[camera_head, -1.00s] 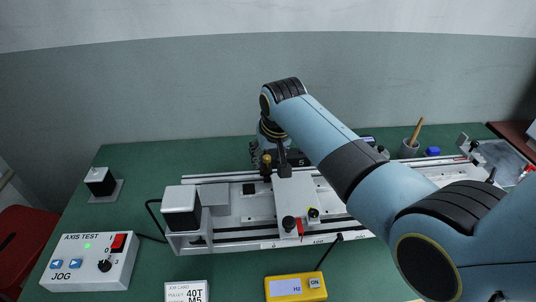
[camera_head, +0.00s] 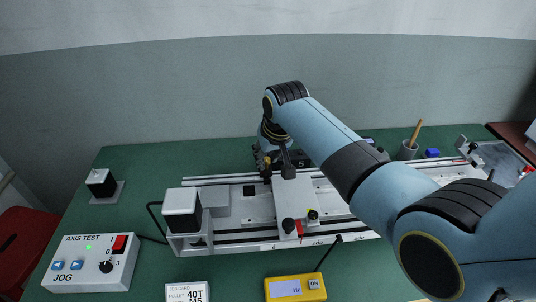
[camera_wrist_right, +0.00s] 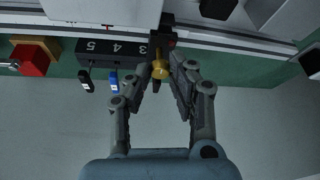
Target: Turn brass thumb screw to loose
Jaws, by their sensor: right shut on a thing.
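The brass thumb screw (camera_wrist_right: 158,70) shows in the right wrist view as a small gold knob on a dark block (camera_wrist_right: 161,38) at the edge of the gantry. My right gripper (camera_wrist_right: 162,78) has its two fingers on either side of the knob and is shut on it. In the head view, my right gripper (camera_head: 273,155) is at the gantry's back rail, and only a little of the brass (camera_head: 267,160) shows beside it. How far the screw is turned cannot be told. My left gripper is not in view.
The pale gantry (camera_head: 230,238) lies across the green table. A control box (camera_head: 92,262) marked JOG and a yellow meter (camera_head: 295,288) stand in front. Behind it, a black holder (camera_wrist_right: 112,50) with numbered slots is close to my right gripper. A pencil cup (camera_head: 407,151) stands farther right.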

